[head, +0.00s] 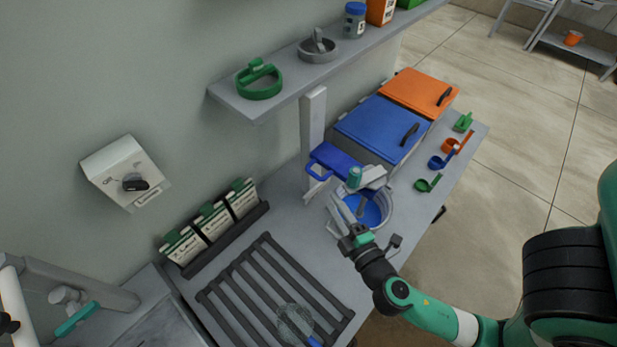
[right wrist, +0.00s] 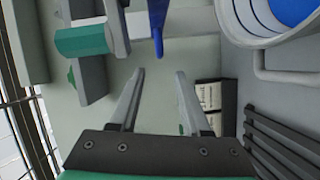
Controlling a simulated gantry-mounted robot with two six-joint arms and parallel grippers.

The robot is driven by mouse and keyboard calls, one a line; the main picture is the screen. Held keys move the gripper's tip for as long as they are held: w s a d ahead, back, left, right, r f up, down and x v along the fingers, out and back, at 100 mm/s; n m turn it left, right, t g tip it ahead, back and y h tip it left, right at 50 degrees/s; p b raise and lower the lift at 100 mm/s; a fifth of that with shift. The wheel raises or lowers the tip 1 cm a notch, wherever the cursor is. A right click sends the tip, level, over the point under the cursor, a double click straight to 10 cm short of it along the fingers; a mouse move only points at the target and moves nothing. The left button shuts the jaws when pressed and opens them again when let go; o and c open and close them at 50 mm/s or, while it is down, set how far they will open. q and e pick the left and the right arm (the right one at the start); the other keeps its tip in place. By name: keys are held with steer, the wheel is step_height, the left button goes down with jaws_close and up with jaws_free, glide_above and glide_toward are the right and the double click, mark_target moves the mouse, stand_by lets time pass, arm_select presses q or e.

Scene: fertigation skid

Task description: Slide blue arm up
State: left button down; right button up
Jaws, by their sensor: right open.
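The blue arm (head: 337,160) stands out from an upright pale post (head: 314,115), with an open loop handle at its left end. Its narrow blue edge (right wrist: 157,22) shows at the top of the right wrist view. A grey piece with a teal cylinder (head: 354,178) is at its right end, above a pale bucket with a blue inside (head: 374,211). My right gripper (head: 333,212) is open and empty, below the blue arm and left of the bucket. In the right wrist view its fingers (right wrist: 161,73) are apart, with the blue edge beyond them. My left gripper is not in view.
A shelf (head: 290,93) with a green ring and jars overhangs the back. Blue (head: 375,128) and orange (head: 415,90) lidded bins stand beyond the bucket, with scoops at the right. A slatted black rack (head: 275,290) and upright cards (head: 213,221) are at the left.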

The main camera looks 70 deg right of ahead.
mark_target(317, 179)
steer(key=p+x, duration=0.2)
steer(key=x, duration=0.8)
steer(key=shift+w+d+r, duration=0.1)
steer(key=shift+w, duration=0.1)
steer(key=shift+w+d, duration=0.3)
steer(key=shift+w, duration=0.15)
jaws_close()
stand_by(0.5)
